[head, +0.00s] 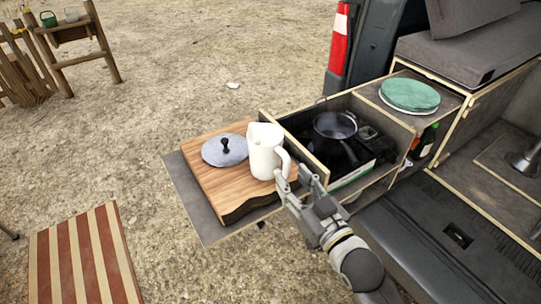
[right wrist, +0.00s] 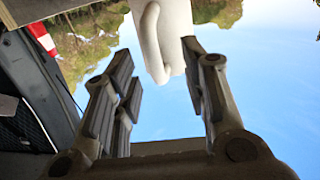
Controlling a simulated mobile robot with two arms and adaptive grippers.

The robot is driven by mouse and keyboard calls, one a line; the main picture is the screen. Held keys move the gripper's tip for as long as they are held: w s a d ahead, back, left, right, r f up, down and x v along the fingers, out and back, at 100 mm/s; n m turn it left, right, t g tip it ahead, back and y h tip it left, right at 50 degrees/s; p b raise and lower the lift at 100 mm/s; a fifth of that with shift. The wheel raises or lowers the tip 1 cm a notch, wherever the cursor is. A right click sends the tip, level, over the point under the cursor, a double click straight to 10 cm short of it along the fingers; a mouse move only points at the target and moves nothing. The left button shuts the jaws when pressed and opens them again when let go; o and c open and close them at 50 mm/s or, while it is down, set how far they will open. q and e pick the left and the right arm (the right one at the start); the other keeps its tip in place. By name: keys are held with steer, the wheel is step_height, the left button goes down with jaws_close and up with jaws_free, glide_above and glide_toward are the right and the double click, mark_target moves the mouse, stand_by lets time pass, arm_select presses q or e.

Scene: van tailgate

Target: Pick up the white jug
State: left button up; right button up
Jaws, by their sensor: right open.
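The white jug (head: 265,150) stands upright on the wooden board (head: 207,181) on the pull-out shelf, its handle towards the right. My right gripper (head: 294,181) is beside the handle, at the jug's right and near side. In the right wrist view the gripper (right wrist: 160,90) is open, and the jug's handle (right wrist: 150,42) shows at the top between the spread fingers. I cannot tell whether a finger touches the handle. My left gripper is not in view.
A grey lid (head: 222,153) lies on the board left of the jug. A dark pot (head: 334,127) sits on the stove in the compartment to the right, behind a wooden divider. Green plates (head: 410,95) lie on the cabinet. A striped stool or table top (head: 84,258) is at lower left.

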mark_target(288, 171)
steer(key=x, duration=0.2)
steer(key=p+x, duration=0.1)
steer(key=shift+w+f+p, duration=0.1)
steer(key=shift+w+p, duration=0.2)
steer(key=shift+w, duration=0.2)
steer(key=shift+w+a+f, duration=0.1)
steer(key=shift+w+a, duration=0.2)
steer(key=shift+w, duration=0.2)
jaws_close()
